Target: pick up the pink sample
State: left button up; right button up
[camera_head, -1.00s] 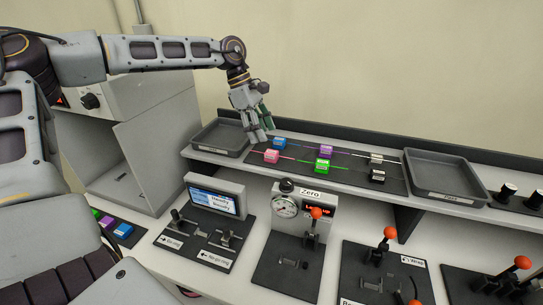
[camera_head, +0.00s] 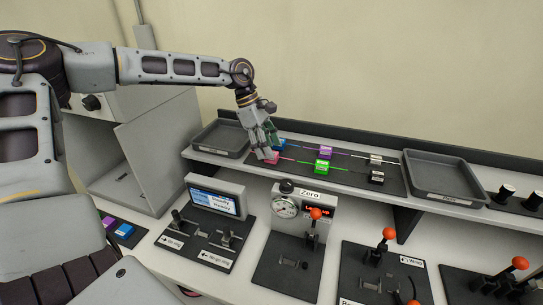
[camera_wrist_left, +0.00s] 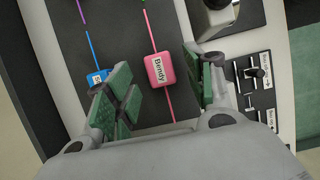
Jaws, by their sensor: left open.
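The pink sample (camera_head: 271,158) lies on the dark mat at the left end of the shelf, partly hidden by my left gripper in the head view. In the left wrist view the pink sample (camera_wrist_left: 160,70) is a rounded block labelled "Bendy" with a pink filament running from it. My left gripper (camera_head: 267,154) is right above it and open. In the left wrist view the green-padded fingers (camera_wrist_left: 160,92) stand on either side of the block, with gaps showing on both sides. My right gripper is not in view.
A blue sample (camera_wrist_left: 97,77) lies close by the left finger. Purple (camera_head: 326,153), green (camera_head: 322,167), white (camera_head: 376,160) and black (camera_head: 377,177) samples lie further right on the mat (camera_head: 345,171). Grey trays (camera_head: 222,138) and (camera_head: 445,178) flank it. A screen and levers stand below.

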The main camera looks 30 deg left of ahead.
pick_arm(q)
jog(key=shift+x, duration=0.95)
jog(key=c, duration=0.9)
